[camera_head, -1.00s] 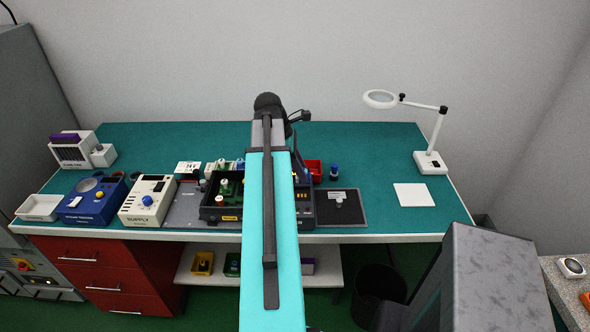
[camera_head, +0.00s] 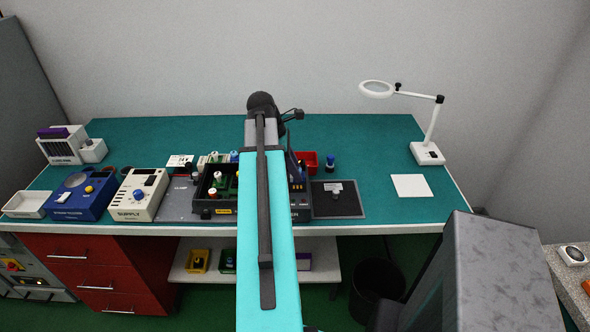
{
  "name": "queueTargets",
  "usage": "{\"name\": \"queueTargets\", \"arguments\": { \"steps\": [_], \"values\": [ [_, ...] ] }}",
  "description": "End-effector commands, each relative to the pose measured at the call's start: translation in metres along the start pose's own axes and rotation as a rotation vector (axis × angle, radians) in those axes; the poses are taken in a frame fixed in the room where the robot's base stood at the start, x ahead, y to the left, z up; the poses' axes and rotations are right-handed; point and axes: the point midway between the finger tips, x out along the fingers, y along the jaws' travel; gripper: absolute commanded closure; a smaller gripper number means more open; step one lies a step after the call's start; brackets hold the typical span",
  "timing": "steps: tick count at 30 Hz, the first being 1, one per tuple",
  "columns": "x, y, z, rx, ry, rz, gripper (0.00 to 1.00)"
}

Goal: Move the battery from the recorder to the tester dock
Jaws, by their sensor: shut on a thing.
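My arm, seen from behind, covers the middle of the bench. My gripper is hidden behind it, so its jaws and anything in them do not show. I cannot make out a battery. A blue tester (camera_head: 78,198) with a yellow knob and a small white label stands at the left of the bench. A dark device (camera_head: 299,203) with yellow marks shows partly to the right of my arm. I cannot tell whether it is the recorder. A black open tray (camera_head: 205,206) with green boards stands just left of my arm.
A cream supply unit (camera_head: 125,205) stands beside the tester. A white rack (camera_head: 58,150) with a purple item is at the back left. A dark mat (camera_head: 345,207), red bin (camera_head: 311,157) and magnifier lamp (camera_head: 428,153) are on the right. The teal bench top (camera_head: 375,145) is clear at back right.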

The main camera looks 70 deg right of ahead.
Motion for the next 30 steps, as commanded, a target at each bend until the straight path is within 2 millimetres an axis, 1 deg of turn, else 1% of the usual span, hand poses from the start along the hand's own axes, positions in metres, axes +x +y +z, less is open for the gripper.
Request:
{"name": "queueTargets", "arguments": {
  "steps": [6, 12, 30],
  "values": [
    [0.013, 0.0, -0.006, 0.0, 0.0, -0.001, 0.98],
    [0.018, 0.0, -0.008, 0.0, 0.0, 0.0, 0.98],
    [0.019, 0.0, -0.009, -0.002, 0.0, 0.001, 0.98]
  ]
}}
